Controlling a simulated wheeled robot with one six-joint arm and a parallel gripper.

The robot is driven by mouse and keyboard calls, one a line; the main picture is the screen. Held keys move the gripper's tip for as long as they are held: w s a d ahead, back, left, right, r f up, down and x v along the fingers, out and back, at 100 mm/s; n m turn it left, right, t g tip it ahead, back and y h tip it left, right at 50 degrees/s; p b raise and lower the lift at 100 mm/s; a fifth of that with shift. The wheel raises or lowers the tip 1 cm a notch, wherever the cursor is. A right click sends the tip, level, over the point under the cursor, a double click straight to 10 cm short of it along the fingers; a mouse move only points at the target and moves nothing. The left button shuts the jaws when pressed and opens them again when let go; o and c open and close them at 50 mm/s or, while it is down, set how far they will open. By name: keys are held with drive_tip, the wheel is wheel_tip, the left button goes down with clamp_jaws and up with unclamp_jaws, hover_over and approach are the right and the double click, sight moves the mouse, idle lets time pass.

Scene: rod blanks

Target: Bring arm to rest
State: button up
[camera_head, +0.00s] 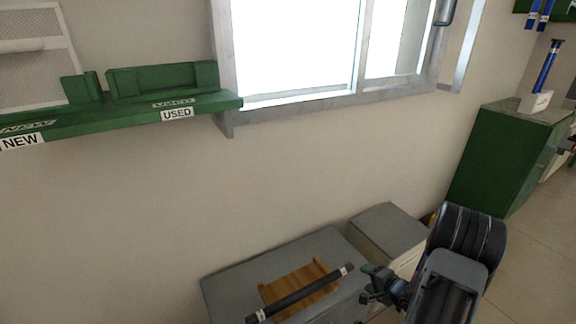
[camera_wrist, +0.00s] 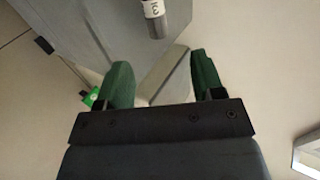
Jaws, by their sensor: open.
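My gripper (camera_head: 369,284) is at the lower right of the head view, just right of the rod's end. In the wrist view its two green-padded fingers (camera_wrist: 160,76) are apart with nothing between them. A dark rod (camera_head: 300,293) with pale labels near its ends lies across a wooden rack (camera_head: 284,283) on a grey cabinet top. The rod's labelled end also shows at the top of the wrist view (camera_wrist: 155,14), beyond the fingers and apart from them.
The grey cabinet (camera_head: 235,285) stands against the wall, with a lower grey-topped box (camera_head: 388,229) beside it. A green wall shelf (camera_head: 125,108) has NEW and USED labels. A green cabinet (camera_head: 503,160) stands at right, carrying a blue rod (camera_head: 547,68) in a pale holder. Floor is open at far right.

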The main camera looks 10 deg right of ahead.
drive_tip(key=s+d+f+n+g+h, duration=0.4)
drive_tip(key=s+d, duration=0.1)
drive_tip(key=s+r+n+g+h+p, duration=0.2)
drive_tip(key=s+r+g+p, duration=0.15)
drive_tip(key=r, duration=0.55)
drive_tip(key=s+a+r+n+p, duration=0.1)
drive_tip(key=a+r+p, duration=0.5)
drive_tip(key=r, duration=0.8)
drive_tip(key=s+a+r+n+y+p, duration=0.1)
drive_tip(key=s+a+r+n+p, duration=0.1)
drive_tip(key=a+r+n+p, duration=0.2)
drive_tip(key=s+a+r+n+y+p, duration=0.1)
drive_tip(key=a+r+n+p, duration=0.2)
drive_tip(key=a+r+p, duration=0.6)
drive_tip(key=a+r, duration=0.3)
drive_tip(key=r, duration=0.4)
drive_tip(key=a+r, duration=0.3)
drive_tip(key=r, duration=0.4)
drive_tip(key=shift+s+a+r, duration=0.2)
drive_tip(key=shift+r, duration=0.2)
